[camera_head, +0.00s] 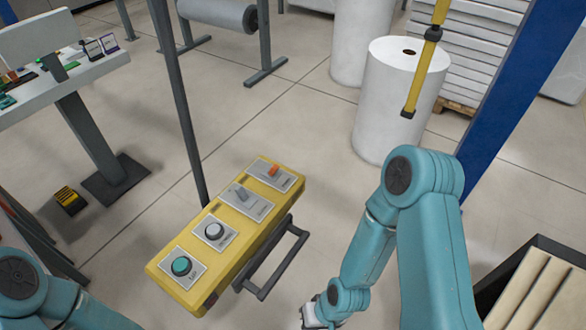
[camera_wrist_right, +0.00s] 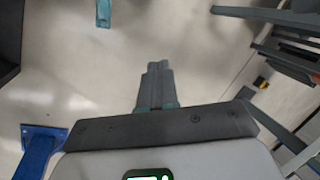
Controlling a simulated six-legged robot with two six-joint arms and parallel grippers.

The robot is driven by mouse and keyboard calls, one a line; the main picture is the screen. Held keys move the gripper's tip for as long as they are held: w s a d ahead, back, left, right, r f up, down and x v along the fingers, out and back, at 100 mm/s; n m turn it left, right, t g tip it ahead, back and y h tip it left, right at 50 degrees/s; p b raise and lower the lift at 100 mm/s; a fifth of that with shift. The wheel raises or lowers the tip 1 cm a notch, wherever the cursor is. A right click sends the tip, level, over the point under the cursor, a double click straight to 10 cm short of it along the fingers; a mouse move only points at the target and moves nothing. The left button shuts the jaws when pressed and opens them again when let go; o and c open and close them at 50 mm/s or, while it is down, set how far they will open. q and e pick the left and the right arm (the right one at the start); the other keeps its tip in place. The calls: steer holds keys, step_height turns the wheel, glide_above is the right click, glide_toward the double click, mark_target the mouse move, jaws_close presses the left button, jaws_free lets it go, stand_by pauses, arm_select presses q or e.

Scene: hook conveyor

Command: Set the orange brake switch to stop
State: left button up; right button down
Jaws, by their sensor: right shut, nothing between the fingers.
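The orange brake switch (camera_head: 273,170) is a small lever on a grey plate at the far end of a yellow control box (camera_head: 187,296) in the head view. The lettering on its plate is too small to read. My right gripper (camera_head: 312,316) is at the bottom edge of the head view, below and apart from the box, partly hidden. In the right wrist view its fingers (camera_wrist_right: 158,68) are shut and empty, over bare floor. Of my left arm only links show at the bottom left; its gripper is out of view.
A yellow pole (camera_head: 424,75) hangs at upper right.

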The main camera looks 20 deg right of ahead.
steer(key=w+d+r+m+t+b, duration=0.1)
steer(key=w+d+r+m+b, duration=0.25)
steer(key=w+m, duration=0.3)
steer(key=w+d+r+m+t+b, duration=0.25)
steer(key=w+d+m+b, duration=0.2)
steer(key=m, duration=0.35)
steer(key=w+d+r+m+t+y+b, duration=0.2)
steer(key=r+m, duration=0.3)
steer(key=r, duration=0.6)
steer(key=w+d+r+m+t+y+b, duration=0.2)
steer(key=w+r+m+t, duration=0.2)
steer(key=r, duration=0.8)
steer(key=shift+m+t+y, duration=0.3)
steer(key=shift+m+t, duration=0.15)
steer(key=shift+m, duration=0.8)
